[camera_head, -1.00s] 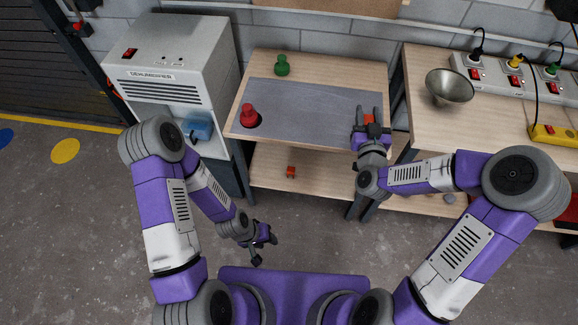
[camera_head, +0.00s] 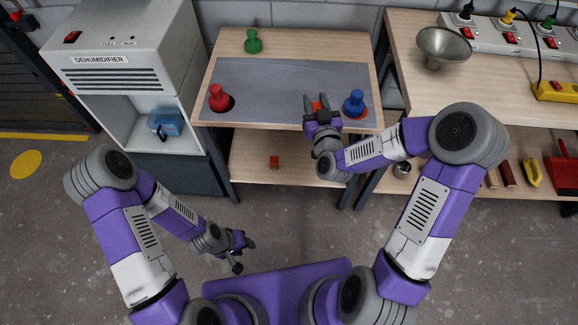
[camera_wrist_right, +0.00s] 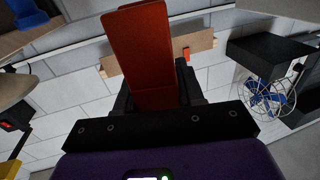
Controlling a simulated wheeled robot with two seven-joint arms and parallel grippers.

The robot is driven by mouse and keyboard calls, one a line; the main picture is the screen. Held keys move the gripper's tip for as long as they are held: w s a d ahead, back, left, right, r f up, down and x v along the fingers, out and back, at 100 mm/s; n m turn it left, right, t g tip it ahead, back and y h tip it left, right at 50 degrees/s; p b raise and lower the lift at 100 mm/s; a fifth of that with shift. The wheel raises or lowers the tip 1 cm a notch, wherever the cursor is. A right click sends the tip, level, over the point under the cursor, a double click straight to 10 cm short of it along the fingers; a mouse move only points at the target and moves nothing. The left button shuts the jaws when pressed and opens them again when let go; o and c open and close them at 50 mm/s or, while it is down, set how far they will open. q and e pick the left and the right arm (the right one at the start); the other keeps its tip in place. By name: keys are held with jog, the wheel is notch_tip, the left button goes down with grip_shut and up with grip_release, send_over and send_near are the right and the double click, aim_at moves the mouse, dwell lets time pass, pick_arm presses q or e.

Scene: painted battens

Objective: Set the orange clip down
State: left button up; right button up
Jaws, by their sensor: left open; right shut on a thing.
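My right gripper (camera_head: 319,102) is shut on the orange clip (camera_head: 317,106), over the front right part of the bench's grey mat. In the right wrist view the clip (camera_wrist_right: 138,45) is a long, flat orange-red piece standing out between the fingers. Whether it touches the mat is hard to tell. My left gripper (camera_head: 239,250) is open and empty, low over the floor in front of the bench.
On the bench (camera_head: 290,42) stand a red knobbed piece (camera_head: 218,97), a green one (camera_head: 253,41) and a blue one (camera_head: 354,103), close right of my right gripper. The grey mat (camera_head: 275,90) has free room. A small orange block (camera_head: 274,162) lies on the lower shelf.

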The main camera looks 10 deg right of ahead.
jog(key=shift+f+b, duration=0.45)
jog(key=shift+f, duration=0.45)
pick_arm(q)
jog(key=shift+f+p, duration=0.35)
jog(key=shift+f, duration=0.15)
pick_arm(e)
jog(key=shift+a+r, duration=0.1)
jog(key=shift+r, duration=0.3)
